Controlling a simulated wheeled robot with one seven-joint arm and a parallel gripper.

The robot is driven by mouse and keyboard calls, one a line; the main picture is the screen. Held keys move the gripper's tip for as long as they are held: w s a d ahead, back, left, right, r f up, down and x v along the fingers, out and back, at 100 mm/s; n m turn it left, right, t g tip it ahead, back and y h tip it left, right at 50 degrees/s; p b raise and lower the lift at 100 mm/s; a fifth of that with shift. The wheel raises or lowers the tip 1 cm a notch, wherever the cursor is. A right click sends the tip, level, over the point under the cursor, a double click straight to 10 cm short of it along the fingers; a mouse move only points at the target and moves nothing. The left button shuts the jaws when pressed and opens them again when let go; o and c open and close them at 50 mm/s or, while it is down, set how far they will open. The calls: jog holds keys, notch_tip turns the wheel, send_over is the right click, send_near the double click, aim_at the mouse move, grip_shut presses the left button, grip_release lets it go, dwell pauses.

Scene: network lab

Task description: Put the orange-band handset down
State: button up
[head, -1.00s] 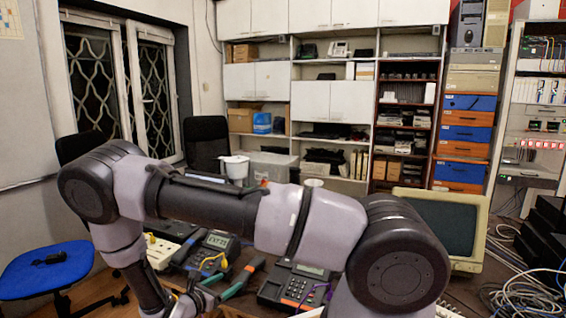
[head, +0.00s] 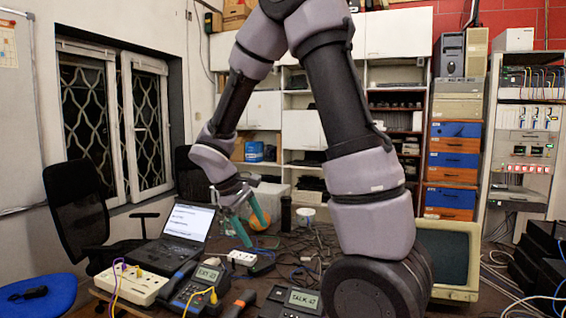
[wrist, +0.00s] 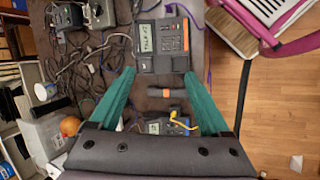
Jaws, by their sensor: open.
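The orange-band handset (head: 238,303) lies on the table between two desk phones. In the wrist view the dark handset (wrist: 166,92) with its orange-brown band lies flat, apart from my fingers. The right phone (head: 297,301) has a display reading TALK; it also shows in the wrist view (wrist: 162,42), at the top. The left phone (head: 197,288) has a yellow cable and a display reading EXT; in the wrist view it (wrist: 170,127) is partly hidden behind my gripper. My gripper (head: 254,232) is open and empty, raised above the table; its teal fingers (wrist: 160,74) are spread.
A white power strip (head: 135,284) and a laptop (head: 180,232) stand at the left of the table. A round orange thing (head: 258,220) is behind my gripper. A beige monitor (head: 447,255) stands at the right. Loose cables (wrist: 85,55) cover part of the table.

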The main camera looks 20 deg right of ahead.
jog(key=s+d+r+m+t+y, duration=0.1)
jog(key=s+r+m+t+y, duration=0.2)
jog(key=r, duration=0.6)
jog(key=s+d+r+m+t+y, duration=0.1)
jog(key=s+r+m+t+y, duration=0.3)
jog(key=s+r+m, duration=0.3)
jog(key=s+r, duration=0.3)
jog(key=shift+d+m, duration=0.4)
jog(key=shift+r, duration=0.1)
